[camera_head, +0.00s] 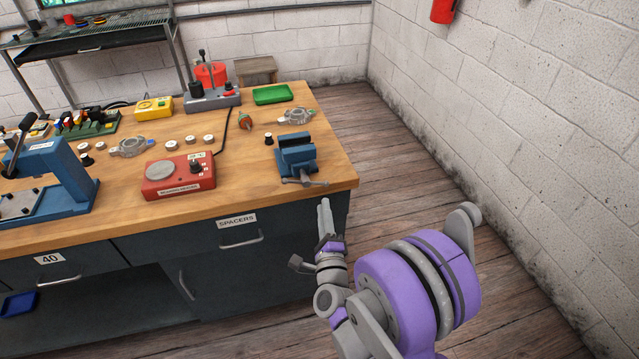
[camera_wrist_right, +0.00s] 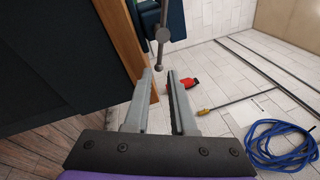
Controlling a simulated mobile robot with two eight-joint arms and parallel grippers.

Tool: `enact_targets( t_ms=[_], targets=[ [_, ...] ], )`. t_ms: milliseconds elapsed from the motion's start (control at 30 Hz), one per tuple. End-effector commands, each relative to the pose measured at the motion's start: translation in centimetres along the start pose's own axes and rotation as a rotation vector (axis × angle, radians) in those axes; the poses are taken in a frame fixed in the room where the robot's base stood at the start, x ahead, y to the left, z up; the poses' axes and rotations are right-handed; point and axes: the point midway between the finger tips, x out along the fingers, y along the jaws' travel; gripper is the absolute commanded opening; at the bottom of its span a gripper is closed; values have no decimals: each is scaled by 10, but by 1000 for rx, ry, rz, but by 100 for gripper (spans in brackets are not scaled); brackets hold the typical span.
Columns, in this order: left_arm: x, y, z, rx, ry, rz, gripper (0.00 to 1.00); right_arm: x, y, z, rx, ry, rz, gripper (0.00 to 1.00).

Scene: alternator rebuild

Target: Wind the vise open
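The blue vise (camera_head: 297,158) stands at the right front corner of the wooden workbench (camera_head: 240,190). Its grey handle bar (camera_head: 304,182) sticks out at the front, near the bench edge. In the right wrist view the handle (camera_wrist_right: 162,34) hangs ahead of the fingertips, with part of the dark vise body (camera_wrist_right: 177,20) behind it. My right gripper (camera_head: 324,203) is just off the bench front, below and a little right of the handle. In the right wrist view (camera_wrist_right: 160,76) its fingers are apart with nothing between them. My left gripper is not in view.
A red scale-like device (camera_head: 180,177) stands left of the vise. A small black-topped part (camera_head: 268,139), an alternator housing (camera_head: 296,116) and a green tray (camera_head: 272,94) lie behind it. Drawers (camera_head: 240,240) are below. Floor (camera_head: 400,150) right of the bench is free.

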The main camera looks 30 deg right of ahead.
Motion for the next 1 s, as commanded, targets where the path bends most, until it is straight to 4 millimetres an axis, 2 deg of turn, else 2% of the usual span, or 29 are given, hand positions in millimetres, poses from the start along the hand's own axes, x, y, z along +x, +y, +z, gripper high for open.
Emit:
enact_targets(
  t_ms=[200,400,600,867,1000],
  targets=[
    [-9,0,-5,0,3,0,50,44,-2,1,-2,0,0,24],
    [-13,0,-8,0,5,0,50,75,-1,1,-3,-1,2,24],
    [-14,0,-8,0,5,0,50,88,0,1,-3,-2,2,24],
    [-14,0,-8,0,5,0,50,89,0,1,-3,-2,2,24],
    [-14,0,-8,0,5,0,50,89,0,1,-4,-2,2,0]
  ],
)
